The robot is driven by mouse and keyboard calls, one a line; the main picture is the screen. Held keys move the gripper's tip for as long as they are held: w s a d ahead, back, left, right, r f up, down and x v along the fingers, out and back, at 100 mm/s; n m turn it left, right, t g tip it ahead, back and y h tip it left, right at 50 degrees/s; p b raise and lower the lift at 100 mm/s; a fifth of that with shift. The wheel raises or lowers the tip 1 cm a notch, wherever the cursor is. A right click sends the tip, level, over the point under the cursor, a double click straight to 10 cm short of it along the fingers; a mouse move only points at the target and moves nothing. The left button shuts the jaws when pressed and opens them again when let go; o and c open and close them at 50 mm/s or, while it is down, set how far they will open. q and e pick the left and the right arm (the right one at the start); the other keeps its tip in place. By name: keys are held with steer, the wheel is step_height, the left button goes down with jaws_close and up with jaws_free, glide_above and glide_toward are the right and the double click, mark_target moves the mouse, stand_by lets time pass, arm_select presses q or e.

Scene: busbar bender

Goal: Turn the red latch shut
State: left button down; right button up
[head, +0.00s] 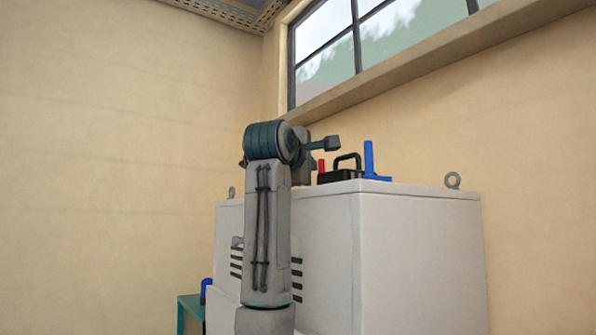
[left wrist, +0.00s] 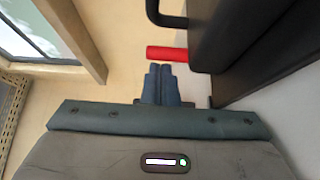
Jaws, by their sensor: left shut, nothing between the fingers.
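The red latch (head: 321,165) stands up beside a black box with a handle (head: 345,175) on top of the pale cabinet. In the left wrist view the red latch (left wrist: 167,53) is a short red bar sticking out sideways from the dark box (left wrist: 235,50). My left gripper (head: 334,143) points right, just above the latch in the head view. In the left wrist view its closed fingers (left wrist: 161,68) are empty and end right at the latch; I cannot tell whether they touch it. My right gripper is not in view.
The pale cabinet (head: 420,250) has a lifting ring (head: 452,180) at its right and dark vents. A blue bracket (head: 370,162) rises right of the black box. A wall and window (head: 390,40) lie behind. A teal stand (head: 188,312) is at lower left.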

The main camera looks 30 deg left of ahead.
arm_select(q)
steer(key=shift+w+d+b, duration=0.2)
steer(key=shift+d+b, duration=0.1)
steer(key=shift+d, duration=0.5)
steer(key=shift+s+f+b, duration=0.1)
steer(key=shift+s+b, duration=0.35)
steer(key=shift+s, duration=0.05)
steer(key=s+b, duration=0.1)
steer(key=s, duration=0.2)
steer(key=s+b, duration=0.2)
steer(key=s, duration=0.1)
steer(key=s+d+b, duration=0.1)
steer(key=s, duration=0.2)
steer(key=shift+d, duration=0.1)
steer(key=shift+s+b, duration=0.3)
steer(key=shift+s, duration=0.05)
